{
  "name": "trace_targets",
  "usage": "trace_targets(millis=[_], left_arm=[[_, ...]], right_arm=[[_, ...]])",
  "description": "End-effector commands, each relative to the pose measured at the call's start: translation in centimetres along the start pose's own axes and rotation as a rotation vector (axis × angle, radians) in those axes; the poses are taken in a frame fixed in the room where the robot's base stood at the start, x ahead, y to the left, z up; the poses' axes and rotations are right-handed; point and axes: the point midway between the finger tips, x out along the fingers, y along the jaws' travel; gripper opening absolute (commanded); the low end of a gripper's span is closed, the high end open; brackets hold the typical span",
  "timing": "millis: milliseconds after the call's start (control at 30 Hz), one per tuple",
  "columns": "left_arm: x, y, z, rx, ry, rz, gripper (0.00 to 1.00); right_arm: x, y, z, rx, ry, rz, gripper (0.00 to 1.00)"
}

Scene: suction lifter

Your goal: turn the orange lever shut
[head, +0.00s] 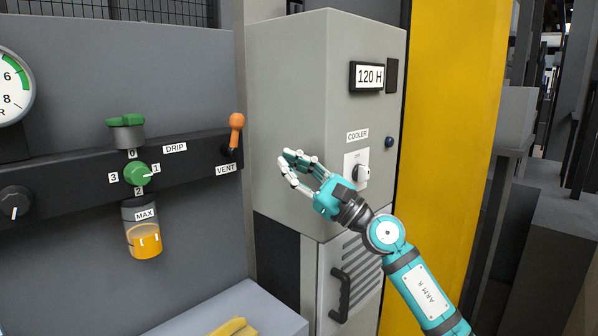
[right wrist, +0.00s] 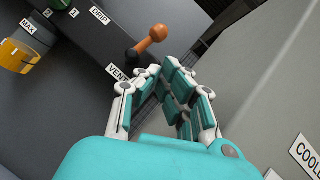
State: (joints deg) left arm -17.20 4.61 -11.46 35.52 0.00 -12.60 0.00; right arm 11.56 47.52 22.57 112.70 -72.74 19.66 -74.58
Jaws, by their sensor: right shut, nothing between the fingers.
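The orange lever (head: 236,134) points up from its dark pivot at the right end of the black bar, above the VENT label (head: 226,169). In the right wrist view the lever (right wrist: 151,40) is just beyond the fingertips and slants up to the right. My right gripper (head: 285,159) is shut and empty, to the right of and a little below the lever in the head view, with its fingers pointing towards it. I see no contact between them; the exact gap is hard to judge. My left gripper is not in view.
A green DRIP knob (head: 137,174) and an amber MAX bowl (head: 143,240) are further left. A grey ledge (head: 265,312) with a yellow item lies below.

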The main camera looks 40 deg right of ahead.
Motion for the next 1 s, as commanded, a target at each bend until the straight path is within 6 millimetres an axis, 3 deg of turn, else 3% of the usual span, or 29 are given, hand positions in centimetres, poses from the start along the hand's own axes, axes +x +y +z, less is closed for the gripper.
trace_targets(millis=[133,267,367,467,633,800,1000], left_arm=[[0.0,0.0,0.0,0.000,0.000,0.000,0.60],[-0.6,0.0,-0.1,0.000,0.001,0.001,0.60],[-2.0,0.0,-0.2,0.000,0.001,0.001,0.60],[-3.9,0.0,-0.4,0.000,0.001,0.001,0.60],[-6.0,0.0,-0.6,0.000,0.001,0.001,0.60],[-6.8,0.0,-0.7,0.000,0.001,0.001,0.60],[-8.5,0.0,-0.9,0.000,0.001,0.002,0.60]], right_arm=[[-1.8,0.1,-0.1,0.002,0.000,0.000,0.00],[-1.7,0.3,1.1,-0.055,0.008,0.035,0.00],[-0.3,1.1,3.4,-0.227,0.046,0.132,0.00],[1.2,1.6,5.7,-0.504,0.141,0.261,0.00],[1.9,-0.3,7.4,-0.914,0.356,0.365,0.00],[1.9,-2.4,8.0,-1.082,0.474,0.365,0.00],[3.9,-2.6,7.0,-1.088,0.482,0.364,0.00]])
